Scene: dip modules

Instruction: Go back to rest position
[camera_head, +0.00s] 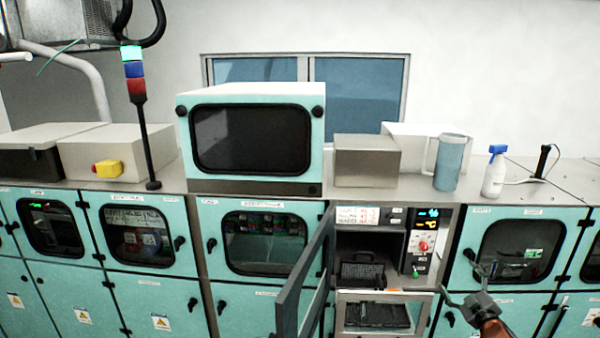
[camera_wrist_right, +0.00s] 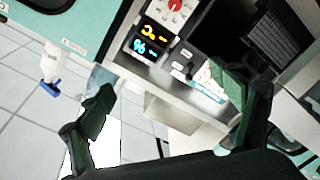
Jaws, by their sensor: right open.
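My right gripper (camera_head: 474,284) is at the lower right of the head view, in front of the teal cabinets and to the right of the open bay. In the right wrist view the gripper (camera_wrist_right: 172,115) shows two dark fingers spread wide apart with nothing between them. The open bay (camera_head: 362,243) has a black module (camera_head: 363,270) inside and a control panel (camera_head: 424,240) with lit digits and a red knob on its right. The panel (camera_wrist_right: 160,30) also shows in the right wrist view. My left gripper is not in view.
A grey door (camera_head: 305,272) stands swung open left of the bay. On the counter are a teal-framed monitor (camera_head: 250,138), a grey box (camera_head: 366,160), a blue-grey jug (camera_head: 452,162), a spray bottle (camera_head: 494,173) and a signal light pole (camera_head: 147,140). Another black unit (camera_head: 377,314) sits below the bay.

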